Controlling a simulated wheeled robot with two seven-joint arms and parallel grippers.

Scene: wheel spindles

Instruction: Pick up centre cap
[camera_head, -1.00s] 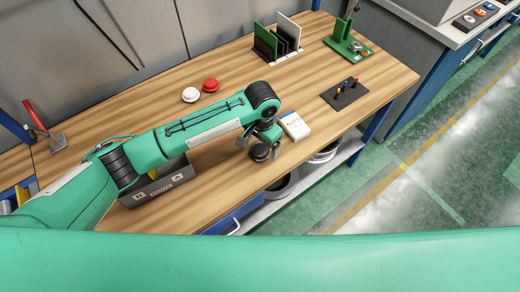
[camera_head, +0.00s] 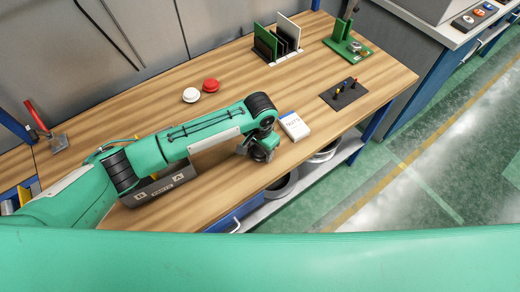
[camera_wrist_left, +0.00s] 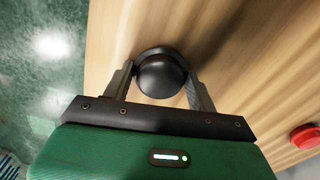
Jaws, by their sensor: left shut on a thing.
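The centre cap, a dark round domed piece (camera_wrist_left: 162,76), sits between the two fingers of my left gripper (camera_wrist_left: 160,70) in the left wrist view. The fingers close on it from both sides, over the wooden table. In the head view my left gripper (camera_head: 259,153) is low over the table's front part, left of a white box, and it hides the cap. I cannot tell whether the cap still touches the table. My right gripper is not in view.
The white box (camera_head: 294,126) stands close to the right of my left gripper. A white button (camera_head: 191,95) and a red button (camera_head: 211,85) lie behind. A grey labelled bin (camera_head: 165,188) is under my left arm. A black pegged plate (camera_head: 345,93) lies to the right.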

